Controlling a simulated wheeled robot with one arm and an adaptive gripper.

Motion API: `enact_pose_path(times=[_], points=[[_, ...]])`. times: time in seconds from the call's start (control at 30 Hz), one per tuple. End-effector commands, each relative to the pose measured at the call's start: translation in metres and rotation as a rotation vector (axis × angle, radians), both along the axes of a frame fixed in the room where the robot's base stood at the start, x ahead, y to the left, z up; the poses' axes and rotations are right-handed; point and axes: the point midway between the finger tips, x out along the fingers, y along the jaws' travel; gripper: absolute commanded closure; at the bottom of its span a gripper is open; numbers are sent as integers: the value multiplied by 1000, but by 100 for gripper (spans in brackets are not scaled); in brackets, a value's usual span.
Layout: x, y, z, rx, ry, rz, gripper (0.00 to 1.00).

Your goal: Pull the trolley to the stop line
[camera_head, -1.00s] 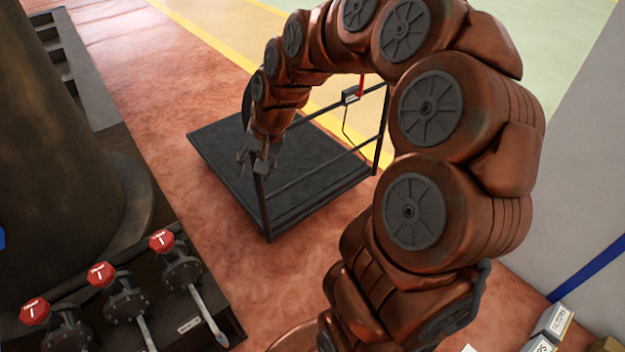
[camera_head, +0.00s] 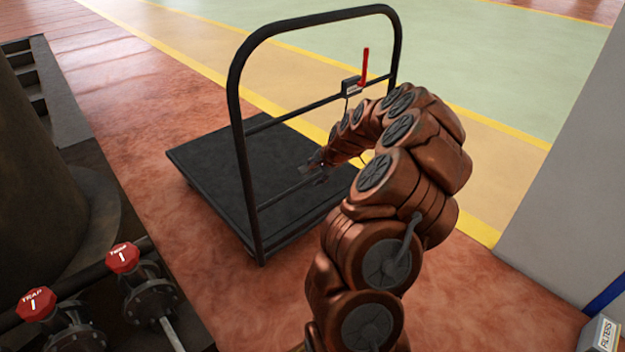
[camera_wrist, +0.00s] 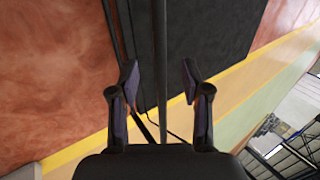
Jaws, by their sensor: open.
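The trolley has a flat black deck (camera_head: 205,160) and an upright black tube handle frame (camera_head: 310,20) with crossbars. A red lever (camera_head: 365,68) stands up from a small box (camera_head: 352,87) on the upper crossbar. My gripper (camera_head: 318,166) is small in the head view, near the lower crossbar and below the box. In the wrist view my gripper (camera_wrist: 160,82) is open, and a dark bar (camera_wrist: 160,40) runs between its two fingers without visible contact on either. Yellow lines (camera_head: 130,28) cross the floor; I cannot tell which, if any, is the stop line.
Red-topped valves (camera_head: 122,257) and a large dark cylinder (camera_head: 40,160) stand at the left. A grey wall (camera_head: 570,190) and a box labelled filters (camera_head: 603,334) are at the right. Reddish floor in front of the trolley is clear; green floor lies beyond.

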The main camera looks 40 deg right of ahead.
Motion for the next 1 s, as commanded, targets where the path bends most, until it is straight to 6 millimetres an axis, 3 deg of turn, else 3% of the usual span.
enact_pose_path(times=[0.37, 1.0], points=[[-1, -3, -1, -1, -1, -6, 52], [40, -2, -61, -1, -2, -3, 52]])
